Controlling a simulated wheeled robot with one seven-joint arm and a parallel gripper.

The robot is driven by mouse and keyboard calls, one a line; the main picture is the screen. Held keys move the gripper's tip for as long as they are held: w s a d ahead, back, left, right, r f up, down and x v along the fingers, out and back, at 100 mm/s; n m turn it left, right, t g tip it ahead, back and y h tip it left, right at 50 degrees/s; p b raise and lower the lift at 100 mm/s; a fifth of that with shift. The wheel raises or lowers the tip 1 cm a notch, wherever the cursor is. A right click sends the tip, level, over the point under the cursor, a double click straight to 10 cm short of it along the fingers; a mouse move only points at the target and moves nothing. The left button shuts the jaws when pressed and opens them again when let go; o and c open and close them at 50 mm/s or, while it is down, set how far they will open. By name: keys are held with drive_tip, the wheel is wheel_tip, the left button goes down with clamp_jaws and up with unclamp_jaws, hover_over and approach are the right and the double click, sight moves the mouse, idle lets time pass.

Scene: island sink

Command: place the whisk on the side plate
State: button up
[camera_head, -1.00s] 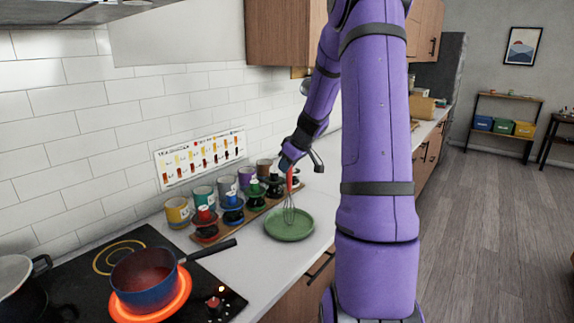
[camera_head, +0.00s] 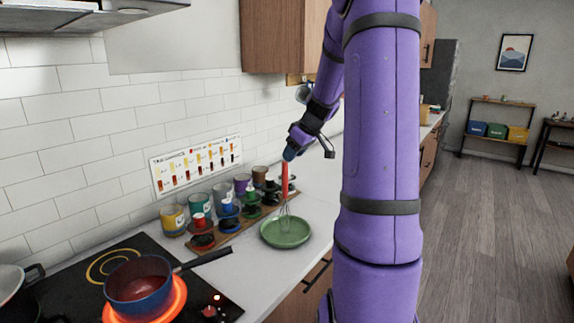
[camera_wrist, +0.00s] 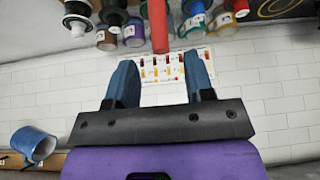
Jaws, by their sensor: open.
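The whisk has a red handle (camera_head: 284,178) and thin wire loops. It stands upright, wires down, over the green side plate (camera_head: 291,241) on the counter. The wires appear to meet the plate's inner surface. My gripper (camera_head: 290,154) is just above the top of the handle. In the wrist view, my gripper (camera_wrist: 160,80) has its two blue fingers well apart with nothing between them. The red whisk handle (camera_wrist: 158,26) shows beyond the fingertips, roughly in line with the gap. The plate is not clear in the wrist view.
Several colored cups and small stands on a wooden board (camera_head: 222,236) line the counter left of the plate. A blue pot (camera_head: 140,287) sits on a glowing burner, its handle pointing toward the plate. A tiled wall with a chart (camera_head: 197,165) stands behind.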

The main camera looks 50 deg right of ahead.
drive_tip(key=s+a+r, duration=0.2)
drive_tip(key=a+r, duration=0.1)
drive_tip(key=a, duration=0.4)
drive_tip(key=s+a+r+g, duration=0.1)
drive_tip(key=s+a+r, duration=0.15)
drive_tip(key=a, duration=0.45)
drive_tip(key=s+a+r, duration=0.1)
drive_tip(key=a+r, duration=0.3)
drive_tip(key=a, duration=0.4)
drive_tip(key=s+a+m, duration=0.1)
drive_tip(key=s+a, duration=1.2)
drive_tip(key=s, duration=0.3)
drive_tip(key=shift+s+a+f+m+h, duration=0.2)
drive_tip(key=shift+s+f+m+h, duration=0.1)
drive_tip(key=shift+h, duration=0.1)
